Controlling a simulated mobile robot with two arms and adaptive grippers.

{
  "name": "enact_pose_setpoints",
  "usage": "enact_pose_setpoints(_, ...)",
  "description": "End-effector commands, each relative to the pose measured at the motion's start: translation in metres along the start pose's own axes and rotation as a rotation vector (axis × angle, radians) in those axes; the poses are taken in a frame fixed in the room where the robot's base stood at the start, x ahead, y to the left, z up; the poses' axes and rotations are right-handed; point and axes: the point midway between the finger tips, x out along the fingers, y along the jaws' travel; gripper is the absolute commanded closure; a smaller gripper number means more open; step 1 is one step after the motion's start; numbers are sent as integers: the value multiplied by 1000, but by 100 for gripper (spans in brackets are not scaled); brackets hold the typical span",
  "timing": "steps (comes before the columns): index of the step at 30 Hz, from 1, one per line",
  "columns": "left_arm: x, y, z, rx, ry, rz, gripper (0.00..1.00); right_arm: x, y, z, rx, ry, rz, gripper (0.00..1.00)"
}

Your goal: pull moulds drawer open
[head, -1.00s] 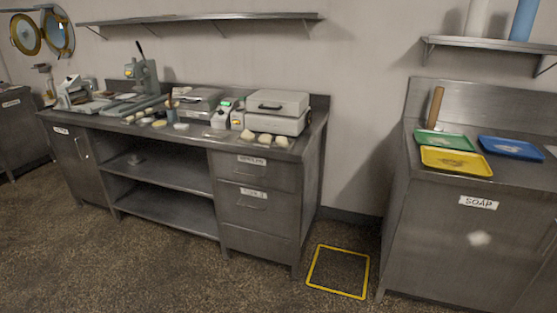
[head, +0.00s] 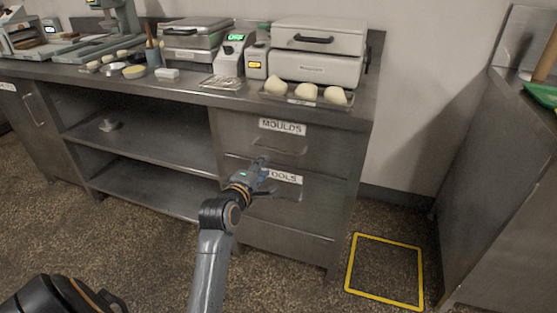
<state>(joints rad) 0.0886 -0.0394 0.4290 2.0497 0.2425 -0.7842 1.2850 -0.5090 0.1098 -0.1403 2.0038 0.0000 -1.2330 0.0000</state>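The moulds drawer (head: 325,150) is the top drawer of the steel counter, with a "MOULDS" label (head: 283,127) and a bar handle (head: 288,152) below it. Its front looks flush with the cabinet, so it is shut. My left gripper (head: 268,172) is in front of the drawer stack, just below and left of that handle, over the top edge of the tools drawer (head: 318,207). Its fingers look spread, with nothing between them. It hides part of the "TOOLS" label. I cannot tell whether it touches the fronts. My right gripper is not in view.
Dough pieces (head: 306,92), a press-like appliance (head: 318,52) and small devices stand on the counter top. Open shelves (head: 150,140) are left of the drawers. A yellow floor frame (head: 386,270) lies to the right, before another steel cabinet (head: 495,190). Floor before the drawers is visible.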

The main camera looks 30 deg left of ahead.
Motion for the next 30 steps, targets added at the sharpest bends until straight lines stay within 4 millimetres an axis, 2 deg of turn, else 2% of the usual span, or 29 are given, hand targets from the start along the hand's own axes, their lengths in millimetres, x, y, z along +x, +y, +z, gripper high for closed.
enact_pose_setpoints(5, 20, 3, -1, -6, 1, 8, 68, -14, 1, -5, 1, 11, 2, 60)
enact_pose_setpoints(18, 110, 2, -1, -2, 2, 6, 68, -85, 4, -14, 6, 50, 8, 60)
enact_pose_setpoints(24, 130, 3, -1, -3, 2, 5, 68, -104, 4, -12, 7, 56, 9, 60)
enact_pose_setpoints(30, 135, 4, -1, -3, 2, 6, 68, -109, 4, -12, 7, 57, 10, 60)
